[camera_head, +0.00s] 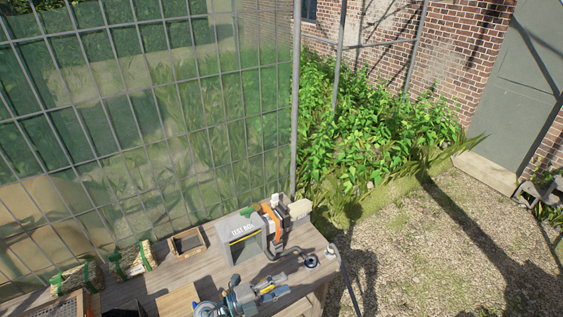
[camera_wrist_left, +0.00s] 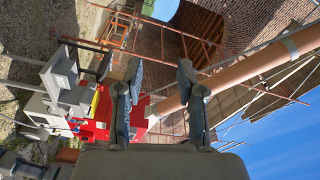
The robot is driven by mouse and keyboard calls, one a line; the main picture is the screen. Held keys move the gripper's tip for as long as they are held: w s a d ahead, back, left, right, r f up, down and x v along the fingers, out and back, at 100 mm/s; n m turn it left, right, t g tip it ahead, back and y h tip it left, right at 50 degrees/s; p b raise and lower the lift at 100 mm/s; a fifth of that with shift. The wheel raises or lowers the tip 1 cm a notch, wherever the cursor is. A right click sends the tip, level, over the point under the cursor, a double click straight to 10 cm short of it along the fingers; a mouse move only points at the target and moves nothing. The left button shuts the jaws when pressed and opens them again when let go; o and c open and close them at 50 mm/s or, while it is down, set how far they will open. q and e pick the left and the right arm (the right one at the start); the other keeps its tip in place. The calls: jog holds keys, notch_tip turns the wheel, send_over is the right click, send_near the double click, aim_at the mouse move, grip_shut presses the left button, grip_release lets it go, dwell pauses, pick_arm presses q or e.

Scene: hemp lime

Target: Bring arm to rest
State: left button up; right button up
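My left gripper (camera_head: 268,290) is low in the head view, over the front part of the wooden table, pointing right. It also shows in the left wrist view (camera_wrist_left: 159,75), where its two dark fingers stand well apart. I see nothing held between them. My right gripper is not in either view.
The wooden table (camera_head: 150,284) carries a grey test box (camera_head: 243,240), an orange and white device (camera_head: 276,222), a small wooden frame (camera_head: 187,242) and strapped bundles (camera_head: 132,260). A wire mesh fence (camera_head: 140,125) stands behind. Gravel (camera_head: 430,255) lies open at right.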

pick_arm(q)
jog(key=w+a+r+n+t+y, duration=0.1)
jog(key=w+a+n+t+y, duration=0.1)
jog(key=a+n+t+y, duration=1.3)
jog(key=s+a+f+n+g+y, duration=0.25)
jog(key=s+f+n+g, duration=0.2)
jog(key=f, duration=0.25)
jog(key=s+a+f+n+g+y, duration=0.1)
jog(key=s+a+f+n+g, duration=0.25)
jog(key=f+n+g, duration=0.25)
jog(key=s+f+g+h, duration=0.1)
jog(key=s+f+g, duration=0.35)
jog(key=s, duration=0.45)
jog(key=s+f+g+h, duration=0.1)
jog(key=s+f+g, duration=0.35)
jog(key=s, duration=0.45)
notch_tip(320, 180, down, 30)
jog(key=s+b, duration=0.2)
jog(key=b, duration=0.3)
jog(key=s+a+f+g+b, duration=0.1)
jog(key=s+f+b, duration=0.1)
jog(key=s+f, duration=0.6)
jog(key=s+a+f+g+b, duration=0.1)
jog(key=s+f+b, duration=0.1)
jog(key=s+f, duration=0.7)
notch_tip(320, 180, down, 4)
jog(key=shift+s+a+f, duration=0.1)
jog(key=shift+s+a, duration=0.15)
jog(key=shift+a, duration=0.05)
jog(key=shift+y, duration=0.25)
